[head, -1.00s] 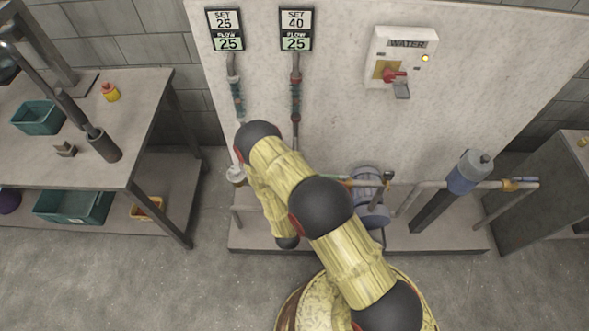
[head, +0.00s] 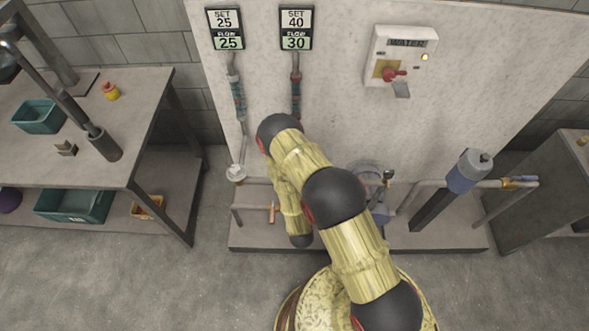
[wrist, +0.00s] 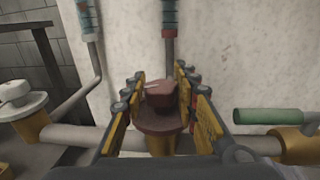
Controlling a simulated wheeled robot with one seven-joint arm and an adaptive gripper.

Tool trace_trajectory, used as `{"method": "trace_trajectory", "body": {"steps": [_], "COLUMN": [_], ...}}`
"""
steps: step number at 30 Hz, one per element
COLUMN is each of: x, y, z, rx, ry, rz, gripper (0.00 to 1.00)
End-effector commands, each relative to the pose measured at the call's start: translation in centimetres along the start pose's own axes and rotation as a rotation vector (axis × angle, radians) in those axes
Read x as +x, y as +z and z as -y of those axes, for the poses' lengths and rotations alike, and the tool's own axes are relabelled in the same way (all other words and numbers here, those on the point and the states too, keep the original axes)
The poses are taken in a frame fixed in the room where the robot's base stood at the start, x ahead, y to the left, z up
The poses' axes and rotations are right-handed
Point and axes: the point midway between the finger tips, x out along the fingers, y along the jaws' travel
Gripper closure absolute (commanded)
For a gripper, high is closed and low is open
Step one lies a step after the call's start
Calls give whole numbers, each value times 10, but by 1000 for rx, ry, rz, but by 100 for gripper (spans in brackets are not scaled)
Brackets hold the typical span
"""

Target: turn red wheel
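The red wheel (wrist: 158,118) shows in the middle of the wrist view as a dull dark-red disc with a raised knob on top. It sits on a valve under the right-hand hose. My gripper (wrist: 160,82) is open, with one yellow-and-black finger on each side of the wheel. A gap shows beside the knob; whether a finger touches the rim I cannot tell. In the head view my arm hides the wheel and gripper. The right display (head: 296,28) reads SET 40, FLOW 30; the left display (head: 225,28) reads SET 25, FLOW 25.
A white wheel (wrist: 20,102) on a neighbouring valve stands to the left. A green handle (wrist: 268,116) lies to the right. The panel (head: 340,95) rises behind, with a red-switched WATER box (head: 401,60). A workbench (head: 85,150) stands at left.

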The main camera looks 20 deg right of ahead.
Motion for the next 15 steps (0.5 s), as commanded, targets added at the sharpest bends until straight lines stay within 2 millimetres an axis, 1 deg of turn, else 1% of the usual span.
{"method": "trace_trajectory", "body": {"steps": [1, 8, 15], "x": [0, 0, 0], "y": [0, 0, 0], "z": [0, 0, 0], "rx": [0, 0, -1], "ry": [0, 0, 0], "rz": [0, -1, -1], "gripper": [66, 53, 53]}}
